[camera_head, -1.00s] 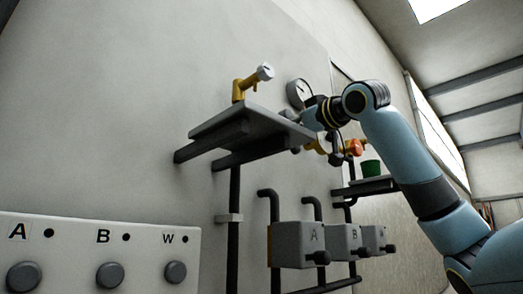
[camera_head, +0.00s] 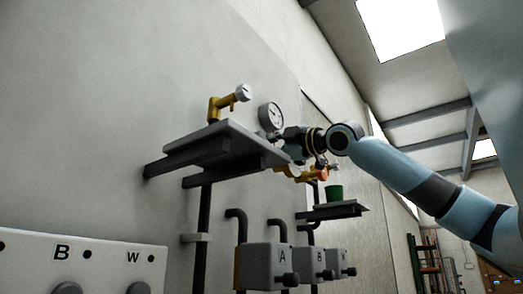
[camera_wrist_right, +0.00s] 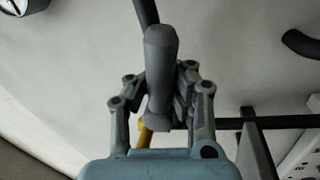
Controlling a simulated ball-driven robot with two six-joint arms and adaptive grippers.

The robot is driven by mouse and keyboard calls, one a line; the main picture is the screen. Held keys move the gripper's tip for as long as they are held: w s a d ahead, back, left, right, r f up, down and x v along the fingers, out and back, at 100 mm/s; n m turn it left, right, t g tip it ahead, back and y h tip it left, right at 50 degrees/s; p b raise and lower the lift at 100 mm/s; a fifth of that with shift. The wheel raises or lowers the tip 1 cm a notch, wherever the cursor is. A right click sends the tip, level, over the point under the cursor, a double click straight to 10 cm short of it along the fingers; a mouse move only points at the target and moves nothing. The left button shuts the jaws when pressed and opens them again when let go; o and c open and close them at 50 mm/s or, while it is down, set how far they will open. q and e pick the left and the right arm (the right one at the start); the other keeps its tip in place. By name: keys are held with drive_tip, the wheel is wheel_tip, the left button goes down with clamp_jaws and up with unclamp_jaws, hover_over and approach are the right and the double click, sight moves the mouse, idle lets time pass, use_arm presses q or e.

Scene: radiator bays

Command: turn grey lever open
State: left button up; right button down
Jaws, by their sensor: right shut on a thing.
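In the right wrist view, a grey lever (camera_wrist_right: 160,62) with a rounded, thick handle stands between the fingers of my right gripper (camera_wrist_right: 158,100). The gripper is shut on it. A yellow part (camera_wrist_right: 145,135) shows behind the lever's lower end. In the head view, my right arm reaches in from the right to the wall beside the round gauge (camera_head: 270,117). There the lever cannot be told apart from my gripper and wrist. My left gripper is not in view.
A grey shelf (camera_head: 232,137) juts out left of my wrist, with a yellow tap (camera_head: 221,104) above it. A green cup (camera_head: 334,193) stands on a lower shelf (camera_head: 335,211). Grey boxes marked A and B (camera_head: 311,262) and a knob panel (camera_head: 95,262) are below.

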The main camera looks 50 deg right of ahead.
drive_tip(key=shift+n+y, duration=0.3)
drive_tip(key=shift+n, duration=0.8)
drive_tip(key=shift+a, duration=0.15)
drive_tip(key=shift+r+n, duration=0.1)
drive_tip(key=shift+n, duration=0.3)
idle(0.6)
drive_tip(key=c, duration=1.8)
unclamp_jaws()
drive_tip(key=shift+o, duration=1.1)
drive_tip(key=shift+s+r, duration=0.2)
drive_tip(key=shift+s, duration=0.1)
drive_tip(key=o, duration=0.5)
drive_tip(key=shift+s+r, duration=0.15)
drive_tip(key=shift+s, duration=0.2)
drive_tip(key=shift+c, duration=0.2)
drive_tip(key=shift+w+p, duration=0.3)
